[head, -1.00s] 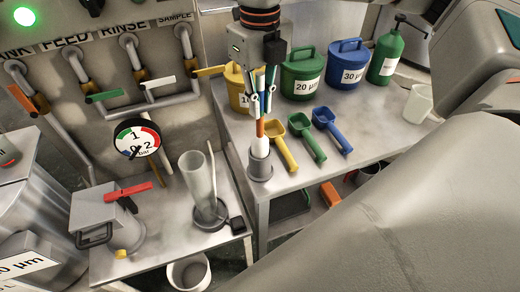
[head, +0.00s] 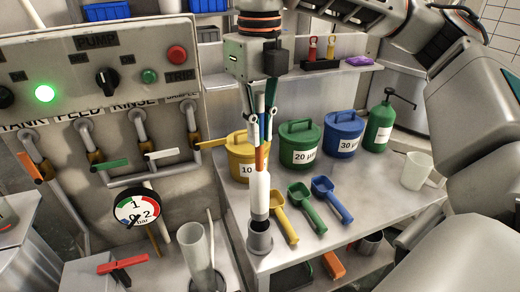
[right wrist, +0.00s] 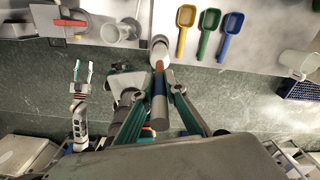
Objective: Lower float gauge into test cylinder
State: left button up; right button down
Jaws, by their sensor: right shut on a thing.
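The float gauge (head: 260,190) has a white body, an orange band and a thin stem, and hangs upright. My right gripper (head: 262,125) is shut on its stem. The gauge's lower end is at the mouth of a grey cup-like holder (head: 259,240); I cannot tell whether it is fully clear of it. The right wrist view shows the gauge (right wrist: 159,66) between the fingers. The clear test cylinder (head: 196,258) stands left of the holder on a lower bench, with a thin pale rod beside it. My left gripper (right wrist: 83,72) is open and empty in the right wrist view.
Yellow, green (head: 300,205) and blue scoops lie right of the holder. Lidded tubs (head: 301,148), a green bottle (head: 379,125) and a clear jug (head: 417,170) stand behind. A dial gauge (head: 138,207) and valve pipes are left of the cylinder.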

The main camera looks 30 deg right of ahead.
aim_at(259, 93)
notch_tip(259, 93, up, 7)
jog(key=shift+r+p, duration=0.1)
jog(key=shift+p, duration=0.35)
jog(key=shift+w+a+r+p, duration=0.15)
jog(key=shift+a+r+p, duration=0.2)
jog(key=shift+r, duration=0.15)
jog(key=w+a+f, duration=0.3)
jog(key=a, duration=0.4)
jog(key=w+a+f+p, duration=0.1)
jog(key=w+a+f, duration=0.2)
jog(key=a, duration=0.5)
jog(key=shift+w+f, duration=0.3)
jog(key=shift+a, duration=0.1)
